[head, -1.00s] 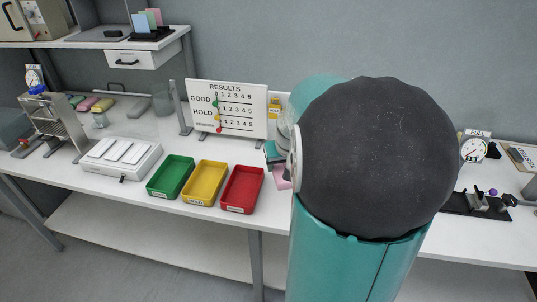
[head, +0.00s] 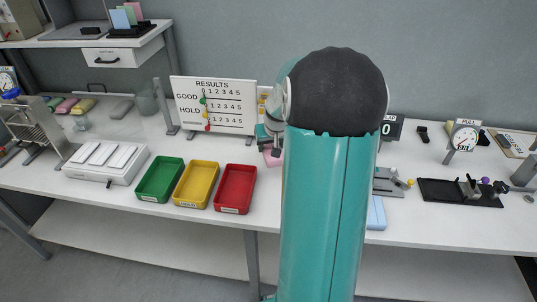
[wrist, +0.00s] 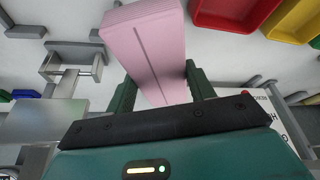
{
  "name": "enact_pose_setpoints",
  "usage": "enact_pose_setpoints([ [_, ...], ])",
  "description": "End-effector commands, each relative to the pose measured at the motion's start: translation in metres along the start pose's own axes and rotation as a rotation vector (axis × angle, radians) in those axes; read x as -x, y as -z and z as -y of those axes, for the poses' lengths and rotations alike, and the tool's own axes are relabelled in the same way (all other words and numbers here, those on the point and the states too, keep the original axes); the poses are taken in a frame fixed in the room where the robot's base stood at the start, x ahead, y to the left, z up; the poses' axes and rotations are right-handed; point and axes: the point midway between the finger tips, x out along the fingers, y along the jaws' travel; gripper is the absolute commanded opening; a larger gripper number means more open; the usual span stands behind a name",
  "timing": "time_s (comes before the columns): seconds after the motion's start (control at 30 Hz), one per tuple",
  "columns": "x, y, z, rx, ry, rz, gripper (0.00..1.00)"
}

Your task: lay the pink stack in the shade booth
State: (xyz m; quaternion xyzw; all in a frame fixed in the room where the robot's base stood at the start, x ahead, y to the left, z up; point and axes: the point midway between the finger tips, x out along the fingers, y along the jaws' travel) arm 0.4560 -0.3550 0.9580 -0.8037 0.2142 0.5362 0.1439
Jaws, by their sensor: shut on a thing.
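The pink stack (wrist: 148,45) is a long pink block with a dark line along it, between the two dark green fingers of my gripper (wrist: 160,88) in the wrist view. My gripper is shut on it. In the head view a small part of the pink stack (head: 272,159) shows beside my arm, near the red tray, and most of it is hidden. A grey open box, which looks like the shade booth (head: 76,14), stands on the raised shelf at the upper left, cut off by the top edge. Blue, green and pink cards (head: 126,16) stand beside it.
Green (head: 160,180), yellow (head: 196,184) and red (head: 235,188) trays stand along the front of the table. A results board (head: 213,104) stands behind them, and a white panelled unit (head: 105,163) to their left.

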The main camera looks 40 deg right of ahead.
Motion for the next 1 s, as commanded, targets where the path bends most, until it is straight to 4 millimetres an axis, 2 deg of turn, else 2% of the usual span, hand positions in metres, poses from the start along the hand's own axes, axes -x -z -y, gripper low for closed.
enact_pose_setpoints([
  [0.03,-0.014,0.003,0.001,0.001,0.003,0.004,0.32],
  [0.2,-0.044,0.014,-0.001,0.000,0.002,0.002,0.32],
  [0.43,-0.062,0.020,-0.001,0.000,0.001,0.002,0.32],
  [0.6,-0.085,0.010,-0.001,-0.001,0.001,0.003,0.32],
  [1.0,-0.091,0.007,-0.001,0.000,0.000,0.000,0.32],
])
